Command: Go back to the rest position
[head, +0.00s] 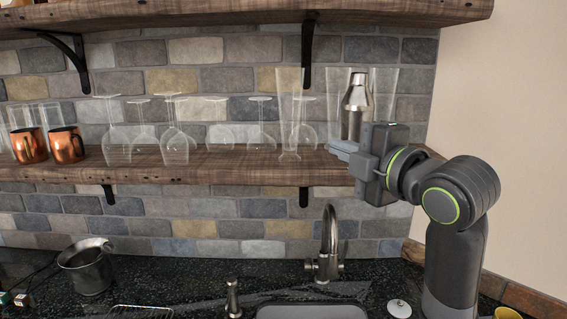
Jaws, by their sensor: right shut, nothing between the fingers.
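My right gripper (343,149) is raised in front of the right end of the wooden shelf (230,169). It points to the left and its fingers are shut with nothing held. Its arm comes up from the lower right. A metal cocktail shaker (357,97) stands upright on the shelf behind the gripper, and its lower part is partly hidden. I cannot tell how close the gripper is to the shaker. My left gripper is not in view.
Upside-down wine glasses (174,148) and tall glasses (289,110) stand on the shelf, with copper mugs (67,145) at the left. Below are a faucet (328,245), a sink (312,312) and a metal pot (88,268) on the dark counter (200,285). An upper shelf (200,16) hangs above.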

